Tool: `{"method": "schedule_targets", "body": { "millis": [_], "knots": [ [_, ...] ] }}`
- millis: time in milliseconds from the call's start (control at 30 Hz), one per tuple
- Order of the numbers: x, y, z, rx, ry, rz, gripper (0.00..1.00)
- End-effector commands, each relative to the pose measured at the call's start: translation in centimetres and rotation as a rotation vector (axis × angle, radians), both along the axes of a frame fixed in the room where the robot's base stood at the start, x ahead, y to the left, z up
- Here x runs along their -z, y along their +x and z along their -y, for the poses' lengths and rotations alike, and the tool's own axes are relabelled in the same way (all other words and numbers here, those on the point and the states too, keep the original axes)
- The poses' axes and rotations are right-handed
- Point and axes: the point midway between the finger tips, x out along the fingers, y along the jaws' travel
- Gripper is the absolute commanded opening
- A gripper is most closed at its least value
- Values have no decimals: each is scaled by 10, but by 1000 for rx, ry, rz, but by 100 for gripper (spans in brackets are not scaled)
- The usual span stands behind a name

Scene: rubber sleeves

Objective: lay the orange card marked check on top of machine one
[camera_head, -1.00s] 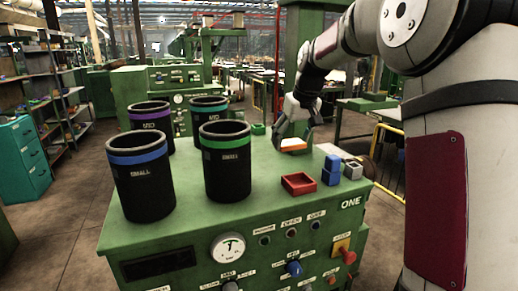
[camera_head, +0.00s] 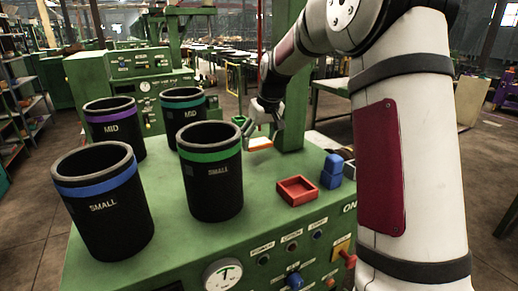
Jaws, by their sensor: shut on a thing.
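Machine one (camera_head: 262,205) is the green machine in front of me, its label partly hidden by my arm, with dials and knobs on its front. My gripper (camera_head: 262,133) is over the back of its top, pointing down and shut on the orange card (camera_head: 260,142). The card is small with a pale edge; its marking cannot be read. It is low over the top, and I cannot tell whether it touches.
Black sleeves stand on the top: blue-banded small (camera_head: 104,210), green-banded small (camera_head: 212,180), purple-banded mid (camera_head: 113,132), teal-banded mid (camera_head: 186,114). A red tray (camera_head: 297,198) and blue blocks (camera_head: 332,170) sit at the right. The top between sleeves and tray is clear.

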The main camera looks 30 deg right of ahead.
Motion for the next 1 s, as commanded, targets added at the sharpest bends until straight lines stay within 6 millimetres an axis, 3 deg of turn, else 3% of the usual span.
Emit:
{"method": "schedule_targets", "body": {
  "millis": [300,700,733,800,1000],
  "knots": [
    [36,0,-1,0,1,0,43],
    [41,0,-1,0,1,1,43],
    [42,0,-1,0,1,1,72],
    [41,0,-1,0,1,1,88],
    [41,0,-1,0,1,1,90]
  ]
}}
